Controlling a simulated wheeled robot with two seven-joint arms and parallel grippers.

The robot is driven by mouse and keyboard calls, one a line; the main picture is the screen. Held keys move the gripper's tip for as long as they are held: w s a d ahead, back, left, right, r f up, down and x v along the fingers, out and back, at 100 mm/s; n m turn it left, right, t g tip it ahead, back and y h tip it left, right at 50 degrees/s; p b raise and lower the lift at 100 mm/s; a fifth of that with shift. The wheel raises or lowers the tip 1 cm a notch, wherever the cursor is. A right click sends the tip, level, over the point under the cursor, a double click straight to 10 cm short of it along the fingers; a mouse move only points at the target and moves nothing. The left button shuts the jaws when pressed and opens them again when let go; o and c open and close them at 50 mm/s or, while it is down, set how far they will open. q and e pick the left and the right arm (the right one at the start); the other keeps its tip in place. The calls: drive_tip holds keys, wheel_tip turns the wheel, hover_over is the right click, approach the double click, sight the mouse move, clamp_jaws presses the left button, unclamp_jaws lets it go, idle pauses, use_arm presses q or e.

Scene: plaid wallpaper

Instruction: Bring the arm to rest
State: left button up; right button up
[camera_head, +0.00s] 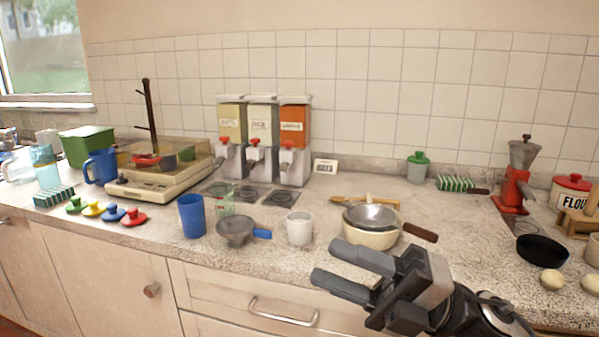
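My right gripper (338,267) is in the lower right of the head view, in front of the counter edge. Its two dark fingers point left and stand apart, with nothing between them. It is open and empty. My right arm comes in from the bottom right behind it. The gripper overlaps the front of the counter in the picture, close to a cream bowl (357,236) with a metal sieve (371,217) on it; I cannot tell whether they touch, but a gap shows. My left gripper is not in view.
The granite counter (420,205) carries a white cup (299,228), a blue cup (192,216), a blue-handled strainer (236,231), three dispensers (262,125), a red grinder (515,190), a black pan (542,250) and eggs (552,279). A drawer handle (283,314) sticks out below the counter edge.

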drive_tip(key=w+d+f+m+t+h, duration=0.1)
drive_tip(key=d+f+m+t+h, duration=0.3)
drive_tip(key=f+m+t+h, duration=0.75)
drive_tip(key=w+d+f+m+t+h, duration=0.1)
drive_tip(key=d+f+m+t+h, duration=0.45)
drive_tip(key=m, duration=1.15)
drive_tip(key=s+f+m+g+h, duration=0.1)
drive_tip(key=s+f+m+g, duration=0.2)
drive_tip(key=s+f, duration=0.3)
drive_tip(key=s+f+m+g, duration=0.3)
drive_tip(key=s+f+g, duration=0.3)
drive_tip(key=f, duration=0.5)
drive_tip(key=shift+a+h, duration=0.35)
drive_tip(key=shift+h, duration=0.05)
